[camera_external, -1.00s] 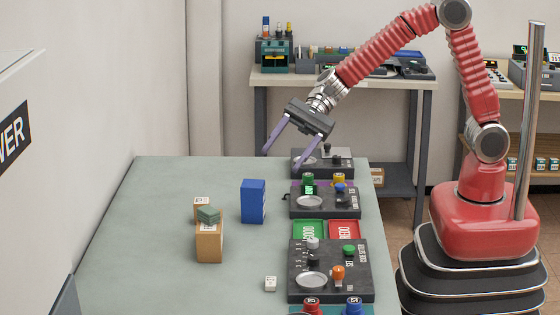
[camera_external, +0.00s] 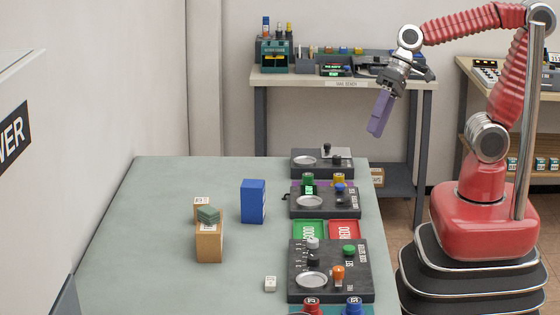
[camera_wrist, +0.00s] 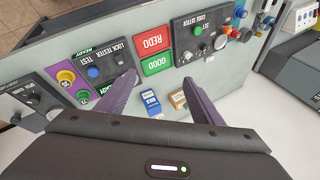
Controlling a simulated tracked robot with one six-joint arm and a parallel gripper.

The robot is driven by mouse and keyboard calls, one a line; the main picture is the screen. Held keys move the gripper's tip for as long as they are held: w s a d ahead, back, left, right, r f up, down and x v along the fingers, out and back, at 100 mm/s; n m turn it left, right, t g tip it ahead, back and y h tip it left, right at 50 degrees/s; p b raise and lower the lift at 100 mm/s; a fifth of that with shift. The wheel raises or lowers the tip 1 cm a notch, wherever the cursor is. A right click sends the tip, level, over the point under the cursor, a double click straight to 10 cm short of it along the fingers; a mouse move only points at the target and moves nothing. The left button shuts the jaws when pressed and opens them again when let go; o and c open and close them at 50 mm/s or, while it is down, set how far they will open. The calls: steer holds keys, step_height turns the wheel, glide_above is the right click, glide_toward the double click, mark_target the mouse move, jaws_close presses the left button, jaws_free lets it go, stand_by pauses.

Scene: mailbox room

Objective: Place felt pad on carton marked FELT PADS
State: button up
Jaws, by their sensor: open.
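My gripper (camera_external: 376,134) is in the air beyond the table's right edge, well away from the cartons, with purple fingers pointing down. In the wrist view the two fingers (camera_wrist: 163,100) are spread apart with nothing held between them.
A blue box (camera_external: 253,201) stands right of the cartons. A small white block (camera_external: 270,283) lies near the front. Dark control panels (camera_external: 330,283), with green GOOD (camera_external: 309,231) and red REDO (camera_external: 344,231) plates between, line the right edge. The table's left side is clear.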

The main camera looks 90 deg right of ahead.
steer(key=s+d+n+t+h, duration=0.1)
steer(key=s+d+n+h, duration=0.3)
steer(key=s+d, duration=0.3)
steer(key=shift+d, duration=0.85)
